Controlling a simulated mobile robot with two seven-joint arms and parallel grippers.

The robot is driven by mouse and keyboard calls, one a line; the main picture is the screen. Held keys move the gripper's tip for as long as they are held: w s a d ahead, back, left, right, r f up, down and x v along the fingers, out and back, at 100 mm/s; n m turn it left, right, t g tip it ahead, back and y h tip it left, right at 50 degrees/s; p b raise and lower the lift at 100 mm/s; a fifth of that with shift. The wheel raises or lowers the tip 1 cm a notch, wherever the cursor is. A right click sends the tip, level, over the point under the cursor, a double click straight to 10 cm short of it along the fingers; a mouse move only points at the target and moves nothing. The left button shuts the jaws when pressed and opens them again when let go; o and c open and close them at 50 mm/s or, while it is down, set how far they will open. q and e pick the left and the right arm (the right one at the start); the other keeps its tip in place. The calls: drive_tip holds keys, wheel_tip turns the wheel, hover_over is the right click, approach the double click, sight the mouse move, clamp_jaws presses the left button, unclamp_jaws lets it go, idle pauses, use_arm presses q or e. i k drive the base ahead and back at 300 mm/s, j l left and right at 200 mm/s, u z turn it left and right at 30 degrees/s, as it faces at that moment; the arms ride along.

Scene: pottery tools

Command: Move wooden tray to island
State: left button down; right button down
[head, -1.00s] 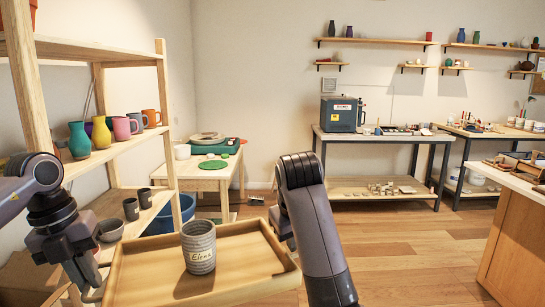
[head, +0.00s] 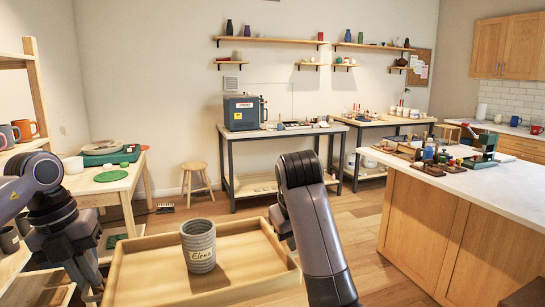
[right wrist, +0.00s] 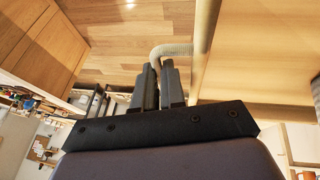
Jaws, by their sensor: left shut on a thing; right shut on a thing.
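The wooden tray (head: 150,284) is held in front of me, low in the head view, with a grey ribbed cup (head: 199,248) marked "Elena" standing upright on it. My left gripper (head: 93,294) is at the tray's left side, partly cut off by the frame's lower edge. My right gripper's fingers (right wrist: 158,88) are shut on the tray's curved pale handle (right wrist: 172,50) in the right wrist view; in the head view my right arm hides them. The island (head: 430,235) has a wooden base and white top and stands to the right, apart from the tray.
Tools and small pots (head: 440,156) crowd the island's left end; its top nearer to me looks clear. A low table (head: 120,185), a stool (head: 195,178) and a workbench with a kiln (head: 243,112) stand farther back. Open floor (head: 350,225) lies between tray and island.

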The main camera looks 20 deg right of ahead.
sight(527, 200)
drive_tip(key=l+z, duration=0.1)
drive_tip(key=z, duration=2.95)
drive_tip(key=i+j, duration=0.25)
drive_tip(key=j, duration=0.15)
drive_tip(key=i+j, duration=0.25)
drive_tip(key=j, duration=0.15)
drive_tip(key=i+j, duration=0.2)
drive_tip(key=j, duration=0.15)
